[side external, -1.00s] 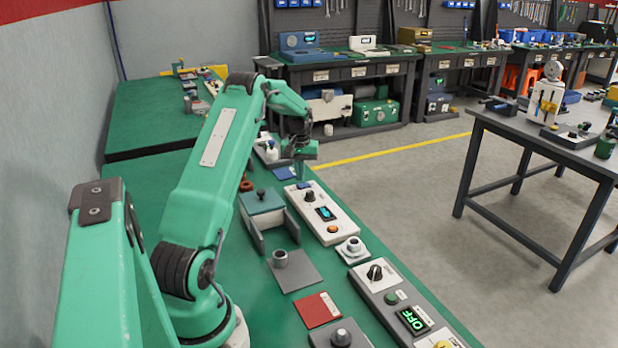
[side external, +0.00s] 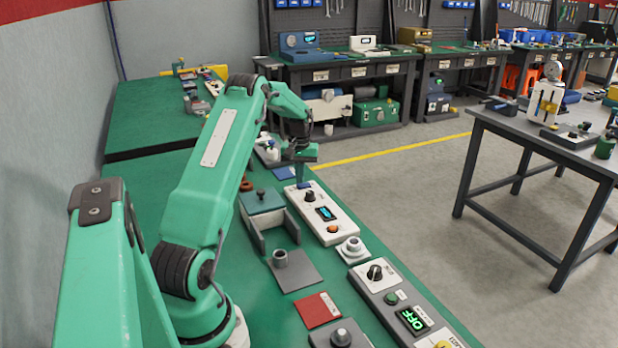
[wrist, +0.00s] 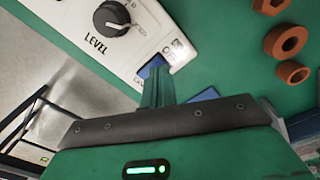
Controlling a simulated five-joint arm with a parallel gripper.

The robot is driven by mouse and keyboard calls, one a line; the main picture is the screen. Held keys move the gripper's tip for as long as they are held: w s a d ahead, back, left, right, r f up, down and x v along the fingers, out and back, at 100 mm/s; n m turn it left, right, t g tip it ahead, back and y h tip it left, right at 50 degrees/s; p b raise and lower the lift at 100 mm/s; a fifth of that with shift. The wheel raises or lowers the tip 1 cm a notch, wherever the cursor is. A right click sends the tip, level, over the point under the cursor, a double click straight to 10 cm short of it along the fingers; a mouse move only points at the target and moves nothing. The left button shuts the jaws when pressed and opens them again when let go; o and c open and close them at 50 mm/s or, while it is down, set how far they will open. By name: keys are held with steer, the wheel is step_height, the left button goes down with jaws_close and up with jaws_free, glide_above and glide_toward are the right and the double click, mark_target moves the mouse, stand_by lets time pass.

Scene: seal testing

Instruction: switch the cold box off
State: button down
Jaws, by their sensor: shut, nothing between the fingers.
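A white control panel (side external: 345,222) on the green bench carries a black knob (side external: 310,195), a lit blue display (side external: 325,213) and an orange button (side external: 333,229). In the wrist view its knob (wrist: 113,18) is marked LEVEL, with a blue switch piece (wrist: 152,68) near the panel's end. My gripper (side external: 302,183) is shut and empty, pointing down at that end. In the wrist view my fingers (wrist: 157,80) overlap the blue piece and partly hide it; I cannot tell whether they touch it. No readable label names the cold box.
A grey panel (side external: 378,292) in front shows a green OFF display (side external: 412,320). A small box (side external: 264,208) and a grey plate with a post (side external: 295,272) stand left of the white panel. Brown rings (wrist: 291,41) and a flat blue piece (side external: 285,173) lie near my gripper.

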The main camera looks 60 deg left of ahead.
steer(key=shift+f, duration=0.6)
stand_by(0.6)
steer(key=shift+r, duration=0.1)
steer(key=shift+r, duration=3.45)
